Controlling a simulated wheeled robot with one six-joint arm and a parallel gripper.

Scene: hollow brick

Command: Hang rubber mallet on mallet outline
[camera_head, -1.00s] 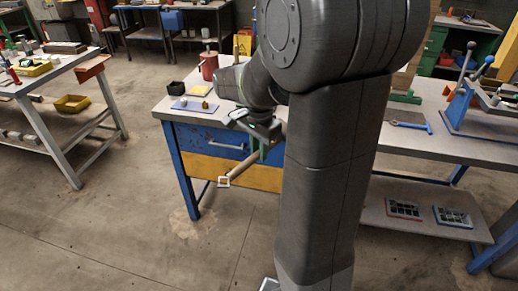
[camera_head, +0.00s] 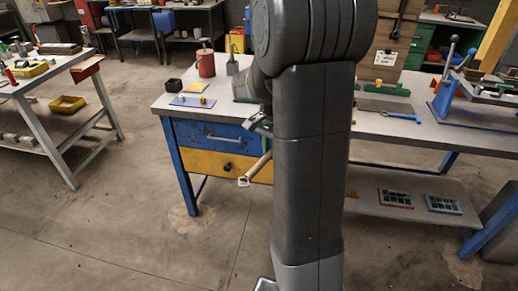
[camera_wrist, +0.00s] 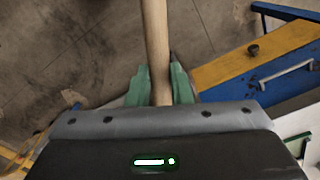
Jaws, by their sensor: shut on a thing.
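My gripper (camera_wrist: 160,85) is shut on a wooden handle, the rubber mallet's (camera_wrist: 155,40), between its green fingers in the wrist view. In the head view the handle (camera_head: 256,166) slants down and left in front of the workbench drawers, with a small pale end piece at its lower tip. My arm hides most of the gripper and the other end of the mallet there. A wooden board (camera_head: 384,45) with a dark tool and a white label stands behind the bench, partly behind my arm. No mallet outline can be made out on it.
The workbench (camera_head: 180,104) has a blue drawer (camera_head: 215,135) and a yellow drawer (camera_head: 200,162). A blue press stands at right. The floor (camera_head: 130,220) at front left is clear.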

